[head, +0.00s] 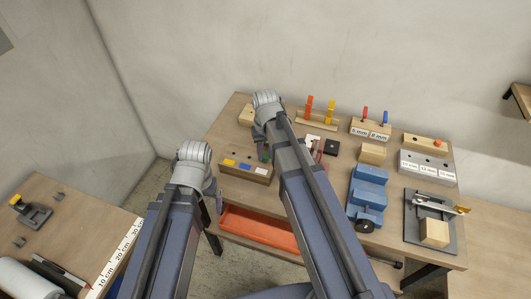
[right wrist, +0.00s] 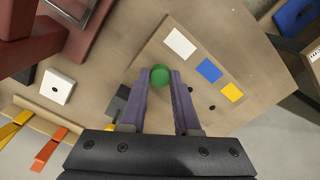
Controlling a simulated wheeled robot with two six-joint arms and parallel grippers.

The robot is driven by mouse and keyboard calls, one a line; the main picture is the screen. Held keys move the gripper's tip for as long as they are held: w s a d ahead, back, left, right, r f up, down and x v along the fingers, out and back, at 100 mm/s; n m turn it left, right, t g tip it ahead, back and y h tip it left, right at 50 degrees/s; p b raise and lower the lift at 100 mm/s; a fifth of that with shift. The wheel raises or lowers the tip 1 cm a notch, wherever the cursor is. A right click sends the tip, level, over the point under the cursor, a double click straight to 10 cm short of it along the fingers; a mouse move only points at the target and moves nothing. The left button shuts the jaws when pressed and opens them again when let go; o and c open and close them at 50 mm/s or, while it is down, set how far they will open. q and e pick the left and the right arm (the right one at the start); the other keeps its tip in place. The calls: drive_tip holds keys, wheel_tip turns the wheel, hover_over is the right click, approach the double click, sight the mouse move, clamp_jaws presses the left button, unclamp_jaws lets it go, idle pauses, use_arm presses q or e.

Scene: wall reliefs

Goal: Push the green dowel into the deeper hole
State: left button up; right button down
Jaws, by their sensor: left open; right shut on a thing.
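The green dowel (right wrist: 160,76) stands between the purple fingers of my right gripper (right wrist: 161,78), which is shut on it, its round end facing the wrist camera. In the head view, a bit of the green dowel (head: 265,157) shows beside my right arm. The wooden hole block (head: 245,175) carries yellow, blue and white patches; it also shows in the right wrist view (right wrist: 160,52). Dark holes show near the blue and yellow patches. The dowel is over the block's white-patch end; whether it is in a hole I cannot tell. My left gripper (head: 213,190) is open and empty, left of the block.
An orange tray (head: 262,230) lies below the table's front edge. A blue vise (head: 367,195), a grey labelled block (head: 428,166) and peg stands are to the right and back. A side table (head: 70,215) with a ruler is at the left.

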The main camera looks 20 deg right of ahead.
drive_tip(key=shift+f+b, duration=0.7)
drive_tip(key=shift+f, duration=0.05)
drive_tip(key=c, duration=0.6)
unclamp_jaws()
drive_tip(key=shift+o, duration=0.2)
wheel_tip(320, 180, up, 8)
drive_tip(key=p, duration=0.8)
drive_tip(key=shift+s+a+f, duration=0.15)
drive_tip(key=s+a+f+n+h+b, duration=0.1)
drive_tip(key=s+a+f+n+b, duration=0.1)
drive_tip(key=s+a, duration=0.8)
drive_tip(key=s+n, duration=0.1)
drive_tip(key=s, duration=0.3)
drive_tip(key=shift+f+n+b, duration=0.2)
drive_tip(key=shift+n+b, duration=0.2)
